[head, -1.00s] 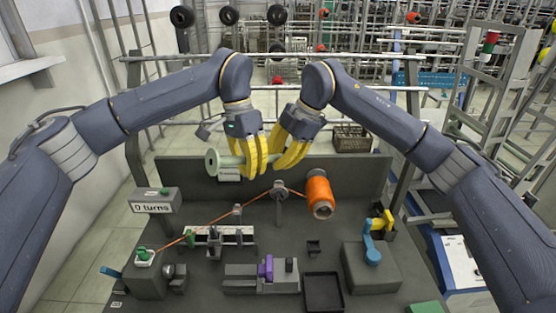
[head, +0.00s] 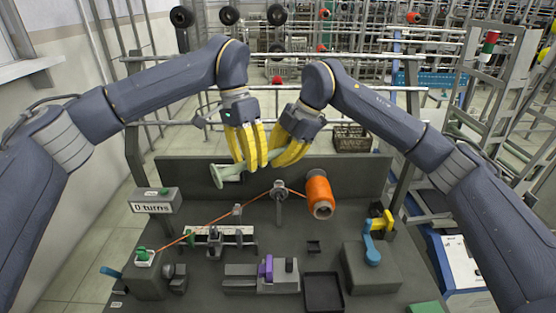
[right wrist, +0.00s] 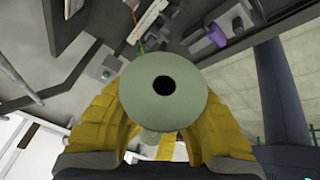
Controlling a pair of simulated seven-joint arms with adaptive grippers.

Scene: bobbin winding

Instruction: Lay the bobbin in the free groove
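The pale green bobbin (head: 230,171) is held in the air in front of the back panel, tilted with its left end lower. My right gripper (head: 285,158) is shut around its right part, and its near flange (right wrist: 162,85) fills the middle of the right wrist view between the yellow fingers. My left gripper (head: 247,165) hangs over the bobbin's middle with its fingers spread and straighter; whether they touch it is hard to tell. I cannot make out which groove is free.
An orange thread spool (head: 320,195) stands right of a grey post, its thread running to the lower left.

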